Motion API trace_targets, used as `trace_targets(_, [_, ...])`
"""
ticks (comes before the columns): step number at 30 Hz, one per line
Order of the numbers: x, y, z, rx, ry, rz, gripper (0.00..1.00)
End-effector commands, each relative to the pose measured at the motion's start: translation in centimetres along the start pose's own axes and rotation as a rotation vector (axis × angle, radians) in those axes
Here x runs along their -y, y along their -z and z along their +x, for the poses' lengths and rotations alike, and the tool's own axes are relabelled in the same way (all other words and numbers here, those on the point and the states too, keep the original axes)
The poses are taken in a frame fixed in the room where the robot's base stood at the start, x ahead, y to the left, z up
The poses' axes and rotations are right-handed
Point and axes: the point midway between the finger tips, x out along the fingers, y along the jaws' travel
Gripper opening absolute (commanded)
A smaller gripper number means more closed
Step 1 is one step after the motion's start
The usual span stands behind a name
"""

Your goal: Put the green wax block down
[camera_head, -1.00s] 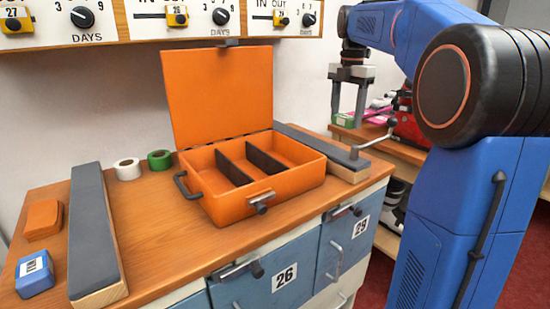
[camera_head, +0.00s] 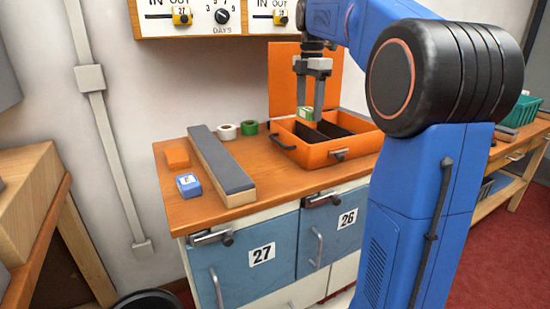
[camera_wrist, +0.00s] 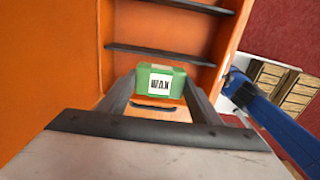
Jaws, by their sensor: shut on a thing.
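My gripper (camera_head: 312,110) is shut on the green wax block (camera_head: 305,114), which hangs over the open orange box (camera_head: 313,155). In the wrist view the green wax block (camera_wrist: 156,82) shows a white label reading WAX, and the two fingers of my gripper (camera_wrist: 160,95) flank it. The orange box (camera_wrist: 50,75) fills much of that view, with its dark dividers (camera_wrist: 170,53) beyond the block. The box's lid stands upright behind. The block looks above the box's left part; its exact height over the floor cannot be told.
Left of the box lie a white roll (camera_head: 226,132), a green roll (camera_head: 249,128), a long grey-topped bar (camera_head: 221,163), an orange block (camera_head: 177,158) and a blue block (camera_head: 189,185). The wooden bench top (camera_head: 200,208) has bare room at its front left.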

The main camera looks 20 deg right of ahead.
Motion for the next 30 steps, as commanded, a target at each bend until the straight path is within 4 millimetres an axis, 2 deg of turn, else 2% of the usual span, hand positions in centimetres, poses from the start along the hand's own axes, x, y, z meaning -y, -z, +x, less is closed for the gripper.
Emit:
trace_targets(5, [0.0, 0.0, 0.4, 0.0, 0.001, 0.014, 0.35])
trace_targets(15, [0.1, 0.0, 5.2, -0.001, 0.002, 0.015, 0.35])
trace_targets(22, [0.0, 0.0, 6.6, 0.0, 0.002, 0.015, 0.35])
trace_targets(30, [0.1, 0.0, 9.8, 0.0, 0.001, 0.015, 0.35])
